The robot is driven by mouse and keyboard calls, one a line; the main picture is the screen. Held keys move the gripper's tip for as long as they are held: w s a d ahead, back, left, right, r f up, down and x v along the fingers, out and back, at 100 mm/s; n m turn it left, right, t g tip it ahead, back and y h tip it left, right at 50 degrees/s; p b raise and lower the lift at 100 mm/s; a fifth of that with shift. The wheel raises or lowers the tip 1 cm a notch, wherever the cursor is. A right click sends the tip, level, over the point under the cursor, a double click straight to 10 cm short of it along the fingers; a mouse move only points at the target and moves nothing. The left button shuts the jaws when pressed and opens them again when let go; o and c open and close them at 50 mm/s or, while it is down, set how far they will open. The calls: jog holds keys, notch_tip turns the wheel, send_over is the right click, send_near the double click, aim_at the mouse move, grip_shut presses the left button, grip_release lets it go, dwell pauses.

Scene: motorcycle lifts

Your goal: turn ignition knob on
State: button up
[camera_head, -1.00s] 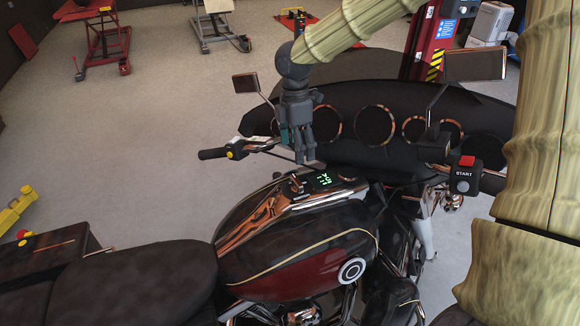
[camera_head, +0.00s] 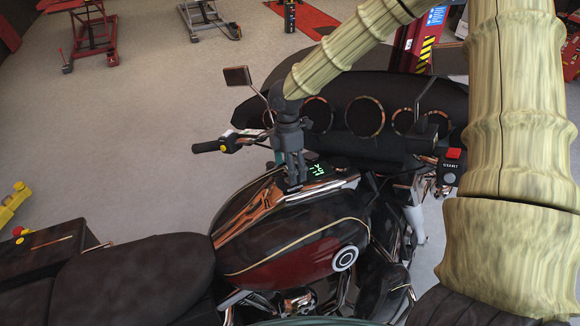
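The motorcycle has a dark tank (camera_head: 285,250) with a red lower panel and a console on top. A small green-lit display (camera_head: 316,169) sits at the front of the console. My gripper (camera_head: 294,180) points straight down at the console, just left of the display, where the ignition knob showed earlier. The knob itself is hidden behind the fingers. The fingers look close together, but I cannot tell whether they are shut on the knob or around it.
The left handlebar (camera_head: 215,146), a mirror (camera_head: 237,76) and the fairing with round gauges (camera_head: 365,117) stand close around my gripper. The start switch box (camera_head: 449,172) is on the right. The seat (camera_head: 130,275) is behind the tank. Open floor lies to the left.

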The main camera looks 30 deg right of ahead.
jog(key=shift+s+f, duration=0.1)
jog(key=shift+f, duration=0.15)
jog(key=c, duration=1)
jog(key=shift+m, duration=0.4)
jog(key=m, duration=0.5)
jog(key=shift+r+p, duration=0.15)
jog(key=shift+p, duration=0.15)
jog(key=m, duration=0.6)
jog(key=shift+p, duration=0.35)
